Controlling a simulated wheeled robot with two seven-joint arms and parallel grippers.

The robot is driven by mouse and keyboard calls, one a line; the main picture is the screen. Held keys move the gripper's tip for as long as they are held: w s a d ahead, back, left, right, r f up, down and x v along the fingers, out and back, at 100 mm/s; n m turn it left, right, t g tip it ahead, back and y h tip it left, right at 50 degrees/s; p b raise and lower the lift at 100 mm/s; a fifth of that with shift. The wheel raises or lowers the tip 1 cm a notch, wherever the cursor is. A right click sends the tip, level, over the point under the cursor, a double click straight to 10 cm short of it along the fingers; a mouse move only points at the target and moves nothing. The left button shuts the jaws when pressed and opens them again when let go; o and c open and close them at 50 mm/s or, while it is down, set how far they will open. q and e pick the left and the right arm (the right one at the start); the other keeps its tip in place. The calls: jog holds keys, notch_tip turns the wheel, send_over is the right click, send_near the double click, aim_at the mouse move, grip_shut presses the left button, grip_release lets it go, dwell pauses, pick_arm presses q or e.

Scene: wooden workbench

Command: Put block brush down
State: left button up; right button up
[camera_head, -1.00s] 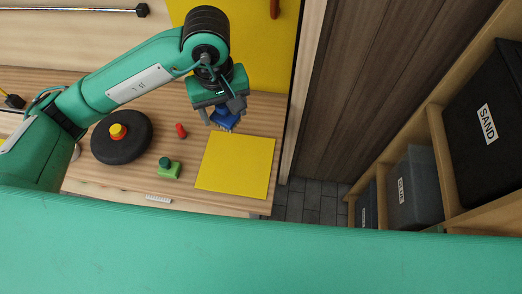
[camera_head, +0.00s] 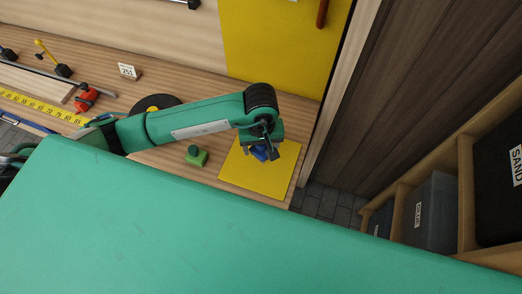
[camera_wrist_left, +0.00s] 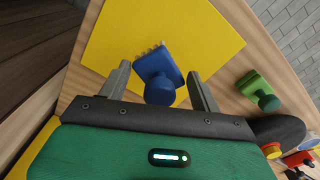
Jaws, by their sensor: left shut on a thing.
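The block brush (camera_head: 259,153) is blue with a round knob and pale bristles; it also shows in the left wrist view (camera_wrist_left: 158,70). My left gripper (camera_head: 262,150) is over the yellow square mat (camera_head: 238,176) and is shut on the brush. In the left wrist view the brush sits between the two fingers (camera_wrist_left: 162,88), with the mat (camera_wrist_left: 205,35) behind its bristles. I cannot tell whether the bristles touch the mat. The gripper and arm partly hide the brush in the head view. My right gripper is out of view.
A green block with a knob (camera_head: 197,157) stands left of the mat, and also in the left wrist view (camera_wrist_left: 258,92). A black disc (camera_head: 150,102) is partly behind my arm. The bench ends just right of the mat. Bins (camera_head: 432,215) stand on a shelf at right.

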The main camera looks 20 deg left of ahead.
aim_at(261, 153)
pick_arm(q)
notch_tip(261, 153, down, 4)
jog(key=shift+r+p, duration=0.1)
jog(key=shift+p, duration=0.4)
jog(key=shift+f, duration=0.3)
jog(key=shift+f, duration=0.1)
jog(key=o, duration=1)
jog(key=shift+c, duration=0.2)
jog(key=shift+r, duration=0.3)
notch_tip(261, 153, up, 10)
jog(key=b, duration=0.3)
jog(key=shift+r+b, duration=0.3)
jog(key=shift+r, duration=0.55)
